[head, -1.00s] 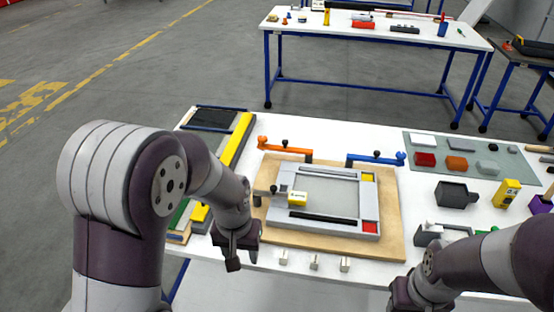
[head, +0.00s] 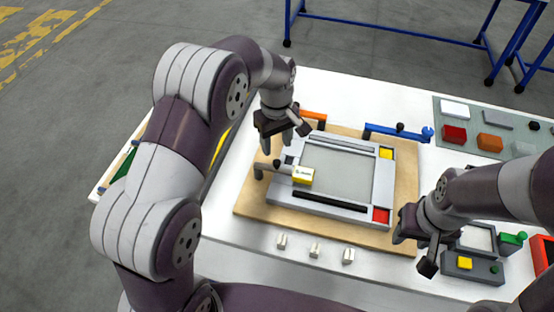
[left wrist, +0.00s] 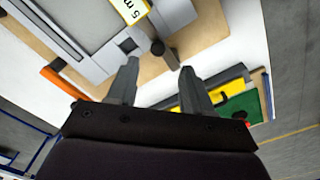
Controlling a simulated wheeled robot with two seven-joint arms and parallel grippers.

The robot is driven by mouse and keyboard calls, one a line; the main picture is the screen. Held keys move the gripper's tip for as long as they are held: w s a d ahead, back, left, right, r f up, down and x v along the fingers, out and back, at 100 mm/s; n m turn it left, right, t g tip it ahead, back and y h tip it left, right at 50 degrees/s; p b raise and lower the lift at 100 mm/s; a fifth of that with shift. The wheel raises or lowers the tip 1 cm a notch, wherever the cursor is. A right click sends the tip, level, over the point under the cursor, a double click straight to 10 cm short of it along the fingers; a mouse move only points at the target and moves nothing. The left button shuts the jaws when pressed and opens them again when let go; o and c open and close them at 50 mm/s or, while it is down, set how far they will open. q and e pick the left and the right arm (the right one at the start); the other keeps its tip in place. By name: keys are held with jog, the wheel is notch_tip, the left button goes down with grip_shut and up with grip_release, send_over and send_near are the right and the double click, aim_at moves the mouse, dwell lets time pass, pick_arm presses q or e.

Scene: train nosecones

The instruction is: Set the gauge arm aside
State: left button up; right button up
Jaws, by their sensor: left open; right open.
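The gauge arm (head: 275,168) is a grey bar on a dark post with a black knob, at the left side of the grey frame (head: 335,213). Its yellow end block (head: 302,176) reaches over the frame's left edge. In the left wrist view the block's label (left wrist: 131,9) reads "5 m", cut off by the edge, and the knob (left wrist: 157,47) shows beyond my fingertips. My left gripper (head: 285,140) is open and empty, above and behind the arm, apart from it. It also shows in the left wrist view (left wrist: 159,70). My right gripper (head: 416,254) is open at the frame's right front.
A wooden board (head: 253,208) carries the frame. An orange arm (head: 312,115) and a blue arm (head: 395,131) stand behind. Several small pale blocks (head: 314,250) line the front. A grey mat (head: 447,108) with coloured blocks lies right. White table shows in front.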

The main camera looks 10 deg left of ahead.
aim_at(277, 161)
pick_arm(q)
notch_tip(277, 161, down, 7)
jog(key=shift+w+r+p, duration=0.15)
jog(key=shift+r+p, duration=0.05)
jog(key=shift+p, duration=0.45)
jog(key=shift+f, duration=0.35)
jog(key=shift+w, duration=0.1)
grip_shut()
